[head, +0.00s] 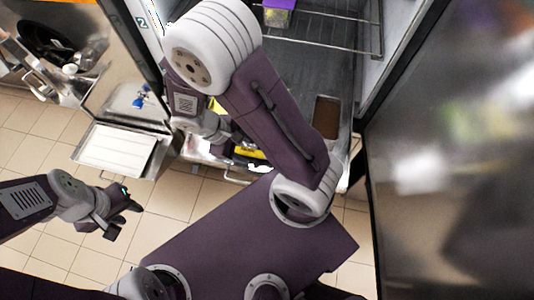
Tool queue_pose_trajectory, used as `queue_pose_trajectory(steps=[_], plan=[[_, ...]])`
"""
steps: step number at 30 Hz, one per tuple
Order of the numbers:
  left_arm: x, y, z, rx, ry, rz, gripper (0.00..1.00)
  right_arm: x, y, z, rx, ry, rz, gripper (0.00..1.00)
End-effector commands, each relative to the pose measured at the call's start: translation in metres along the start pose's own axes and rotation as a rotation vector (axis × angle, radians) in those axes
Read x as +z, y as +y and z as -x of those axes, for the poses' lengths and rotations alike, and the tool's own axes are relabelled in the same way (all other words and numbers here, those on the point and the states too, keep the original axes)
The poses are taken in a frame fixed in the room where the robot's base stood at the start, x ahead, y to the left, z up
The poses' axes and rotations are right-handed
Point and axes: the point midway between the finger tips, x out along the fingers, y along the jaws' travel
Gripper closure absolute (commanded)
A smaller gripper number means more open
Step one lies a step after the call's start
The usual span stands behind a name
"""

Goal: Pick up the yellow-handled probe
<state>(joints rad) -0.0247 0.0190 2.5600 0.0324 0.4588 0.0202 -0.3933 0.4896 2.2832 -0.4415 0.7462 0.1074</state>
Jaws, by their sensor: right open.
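The yellow-handled probe cannot be made out for certain. A yellow patch (250,153) shows beside my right forearm at the freezer's front, and a smaller yellow patch (217,105) shows above it; I cannot tell whether either is the probe's handle. My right gripper (232,140) is open near the lower yellow patch, partly hidden behind my arm; whether it touches anything is hidden. My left gripper (124,208) hangs over the tiled floor at the left, away from the freezer, with nothing visible in it; its finger gap is unclear.
A wire shelf (325,50) with a purple-lidded tub (277,14) is at the top. A brown-filled container (326,118) sits at the freezer's right. A white-topped tray (118,148) sticks out at the left. A steel door (455,170) fills the right side. Floor at lower left is clear.

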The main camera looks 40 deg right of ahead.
Motion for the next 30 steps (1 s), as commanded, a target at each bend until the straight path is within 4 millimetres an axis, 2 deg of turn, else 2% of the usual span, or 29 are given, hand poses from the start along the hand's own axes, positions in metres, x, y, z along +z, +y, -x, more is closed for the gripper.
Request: queue_pose_trajectory(steps=[26,27,30], plan=[[0.0003,0.0000,-0.0024,0.000,0.000,0.000,0.64,-0.0015,-0.0009,-0.0048,0.000,0.000,-0.001,0.52],[0.0003,0.0000,-0.0024,0.000,0.000,0.000,0.64,-0.0014,-0.0009,-0.0048,0.000,0.000,-0.001,0.55],[0.0003,0.0000,-0.0024,0.000,0.000,0.000,0.64,-0.0015,-0.0009,-0.0047,0.000,0.000,-0.001,0.82]])
